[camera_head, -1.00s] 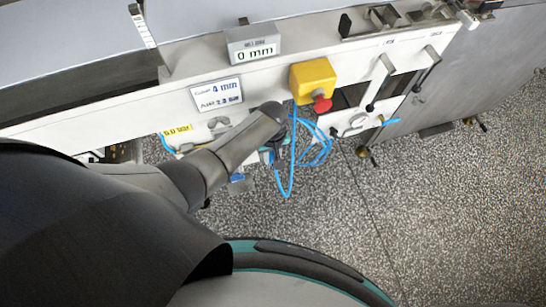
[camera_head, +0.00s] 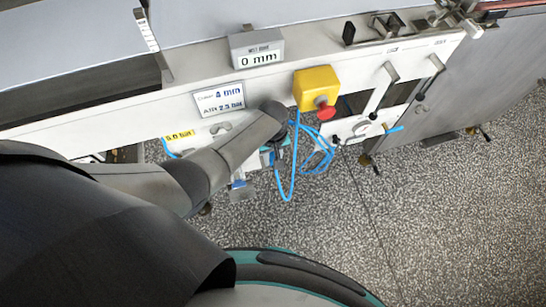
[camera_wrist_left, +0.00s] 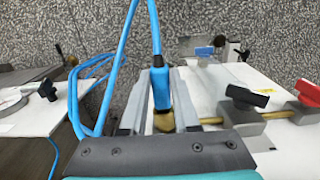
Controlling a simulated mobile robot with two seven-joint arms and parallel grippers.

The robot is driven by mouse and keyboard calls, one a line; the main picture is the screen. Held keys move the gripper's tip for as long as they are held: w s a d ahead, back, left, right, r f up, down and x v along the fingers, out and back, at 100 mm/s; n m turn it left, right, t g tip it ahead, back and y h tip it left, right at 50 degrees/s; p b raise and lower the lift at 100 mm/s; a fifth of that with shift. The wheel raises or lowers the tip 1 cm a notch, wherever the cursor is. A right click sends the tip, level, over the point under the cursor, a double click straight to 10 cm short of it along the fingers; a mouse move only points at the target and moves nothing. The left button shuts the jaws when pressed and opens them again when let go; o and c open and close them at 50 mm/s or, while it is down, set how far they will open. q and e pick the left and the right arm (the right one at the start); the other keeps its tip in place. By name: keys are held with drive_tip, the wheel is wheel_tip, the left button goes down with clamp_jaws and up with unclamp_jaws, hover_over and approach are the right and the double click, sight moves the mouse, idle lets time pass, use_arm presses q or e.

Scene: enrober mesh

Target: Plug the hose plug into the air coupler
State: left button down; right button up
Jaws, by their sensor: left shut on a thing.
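My left gripper (camera_wrist_left: 160,112) is shut on the hose plug (camera_wrist_left: 161,90), a blue body with a brass-coloured end pointing toward the gripper's base in the left wrist view. The blue hose (camera_wrist_left: 155,30) leaves the plug's far end and runs up out of that picture. In the head view my left gripper (camera_head: 274,156) is mostly hidden behind my own arm, below the panel's edge, and the blue hose (camera_head: 284,180) loops down beside it. I cannot pick out the air coupler with certainty. My right gripper is not in view.
The yellow box with a red button (camera_head: 316,88) sits on the white panel (camera_head: 130,120) above my gripper. Speckled floor (camera_head: 300,220) is open below.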

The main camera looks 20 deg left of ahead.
use_arm(q)
drive_tip(key=shift+r, duration=0.1)
drive_tip(key=shift+s+d+p, duration=0.25)
drive_tip(key=shift+s+p, duration=0.1)
drive_tip(key=shift+p, duration=0.15)
drive_tip(key=shift+s+d+p, duration=0.8)
drive_tip(key=shift+s+p, duration=0.05)
drive_tip(key=shift+s, duration=0.3)
drive_tip(key=shift+p, duration=0.45)
idle(0.8)
drive_tip(key=shift+w+a+b, duration=0.45)
drive_tip(key=shift+w+a, duration=0.15)
drive_tip(key=shift+w, duration=0.25)
drive_tip(key=shift+w+a+b, duration=0.45)
drive_tip(key=shift+w+a, duration=0.1)
drive_tip(key=shift+w, duration=0.25)
drive_tip(key=c, duration=0.6)
unclamp_jaws()
